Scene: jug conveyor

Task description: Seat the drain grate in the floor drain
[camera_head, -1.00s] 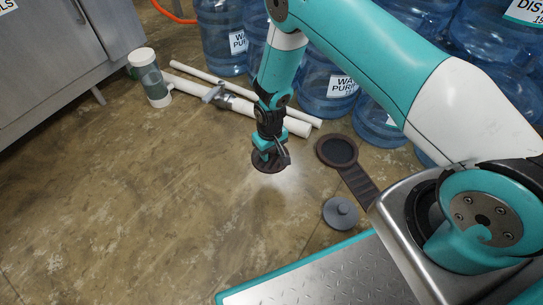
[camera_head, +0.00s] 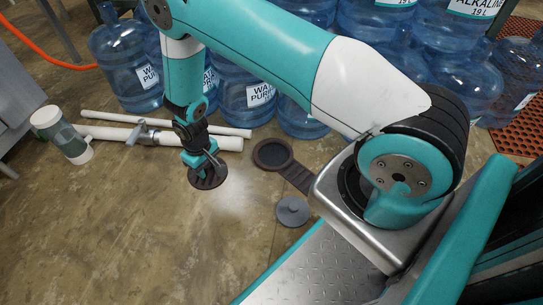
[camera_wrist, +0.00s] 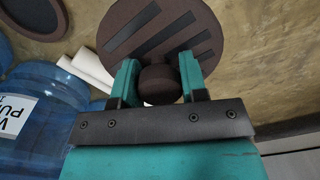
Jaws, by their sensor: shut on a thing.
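The drain grate (camera_head: 208,180) is a dark brown slotted disc with a round knob. My gripper (camera_head: 203,165) is shut on that knob and holds the grate slightly tilted; its height above the floor is hard to judge. In the wrist view the knob sits between the teal fingers (camera_wrist: 157,82), and the slotted face of the grate (camera_wrist: 185,15) shows beyond. The floor drain (camera_head: 257,150) is a dark round ring with an open recess and a channel running right. It lies to the right of the grate, apart from it. Its rim shows at the wrist view's upper left (camera_wrist: 48,34).
A grey round lid with a knob (camera_head: 292,212) lies on the floor below the drain. White pipes (camera_head: 110,131) and a white-and-green cylinder (camera_head: 62,136) lie at left. Several blue water bottles (camera_head: 247,95) stand behind the drain. The floor at lower left is clear.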

